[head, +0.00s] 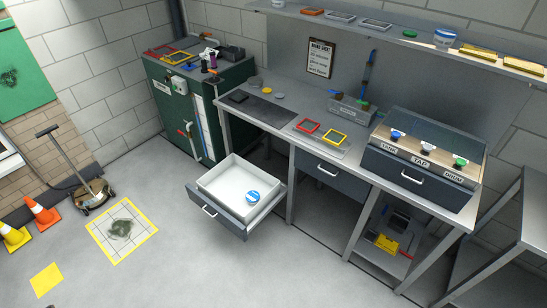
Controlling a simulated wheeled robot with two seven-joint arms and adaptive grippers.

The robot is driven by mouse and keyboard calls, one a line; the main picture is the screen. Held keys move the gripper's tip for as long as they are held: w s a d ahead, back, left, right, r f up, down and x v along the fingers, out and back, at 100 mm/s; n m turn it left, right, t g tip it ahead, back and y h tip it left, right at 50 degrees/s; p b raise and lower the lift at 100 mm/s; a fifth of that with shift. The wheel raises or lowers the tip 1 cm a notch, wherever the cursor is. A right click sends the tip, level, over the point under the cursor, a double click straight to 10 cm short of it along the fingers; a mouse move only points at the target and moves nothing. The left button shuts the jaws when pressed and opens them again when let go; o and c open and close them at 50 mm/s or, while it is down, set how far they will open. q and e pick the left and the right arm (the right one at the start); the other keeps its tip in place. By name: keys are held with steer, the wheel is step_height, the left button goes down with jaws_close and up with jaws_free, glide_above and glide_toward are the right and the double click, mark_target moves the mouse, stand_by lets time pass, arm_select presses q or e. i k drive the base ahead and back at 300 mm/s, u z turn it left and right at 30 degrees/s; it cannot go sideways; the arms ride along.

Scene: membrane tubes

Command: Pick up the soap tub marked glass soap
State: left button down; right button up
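A small tub with a blue and white top (252,197) sits in the pulled-out white-lined drawer (212,182), toward its right side. A white tub with a blue lid (445,38) stands on the upper wall shelf (400,34) at the right. The lettering on both tubs is too small to read, so I cannot tell which one is marked glass soap. Neither of my grippers shows in the head view.
A grey workbench (263,110) runs along the wall, with a closed drawer (330,170) and a box with knobs (420,170). A green cabinet (200,90) stands at the left end. The floor before the drawer is clear.

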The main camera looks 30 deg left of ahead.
mark_target(252, 197)
steer(key=u, duration=1.1)
